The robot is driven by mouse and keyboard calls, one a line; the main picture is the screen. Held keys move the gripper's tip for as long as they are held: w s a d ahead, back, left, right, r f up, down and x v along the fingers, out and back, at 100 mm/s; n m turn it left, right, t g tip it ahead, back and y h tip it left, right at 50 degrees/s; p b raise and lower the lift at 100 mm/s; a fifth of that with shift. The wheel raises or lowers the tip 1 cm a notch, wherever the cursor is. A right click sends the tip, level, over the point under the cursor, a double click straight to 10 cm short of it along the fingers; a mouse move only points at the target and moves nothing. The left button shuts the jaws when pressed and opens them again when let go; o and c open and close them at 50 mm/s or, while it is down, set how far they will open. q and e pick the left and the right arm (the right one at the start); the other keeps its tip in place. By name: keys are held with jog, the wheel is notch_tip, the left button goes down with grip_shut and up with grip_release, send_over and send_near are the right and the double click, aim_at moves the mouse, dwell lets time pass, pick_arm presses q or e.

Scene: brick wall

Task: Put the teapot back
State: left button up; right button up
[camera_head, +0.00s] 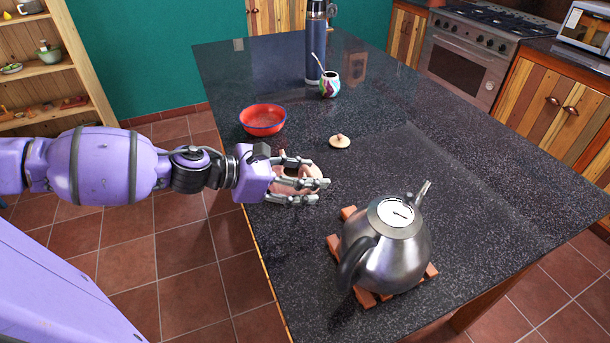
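A shiny metal teapot (385,255) with a dark handle and a pale round lid stands upright on a reddish-brown wooden trivet (431,272) near the counter's front end. Its spout points up and to the right. My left gripper (308,182) is up and left of the teapot, apart from it. Its fingers are spread on either side of a small pinkish round pot (296,172), partly hidden by them. I cannot tell whether they press on it. My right gripper is not in view.
On the dark speckled counter (440,190) are a small beige lid (340,141), a red bowl (263,120), a colourful cup with a straw (329,84) and a tall dark flask (316,45). The counter right of the teapot is clear. A stove (465,60) stands behind.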

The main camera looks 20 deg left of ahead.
pick_arm(q)
jog(key=shift+o, duration=0.4)
jog(key=shift+r, duration=0.2)
jog(key=shift+s+a+r, duration=0.2)
jog(key=shift+s+a, duration=0.15)
jog(key=shift+s, duration=0.05)
jog(key=p+v, duration=0.4)
jog(key=v, duration=0.6)
jog(key=shift+s+a+r+p, duration=0.15)
jog(key=shift+s+a+p, duration=0.1)
jog(key=shift+s+p, duration=0.1)
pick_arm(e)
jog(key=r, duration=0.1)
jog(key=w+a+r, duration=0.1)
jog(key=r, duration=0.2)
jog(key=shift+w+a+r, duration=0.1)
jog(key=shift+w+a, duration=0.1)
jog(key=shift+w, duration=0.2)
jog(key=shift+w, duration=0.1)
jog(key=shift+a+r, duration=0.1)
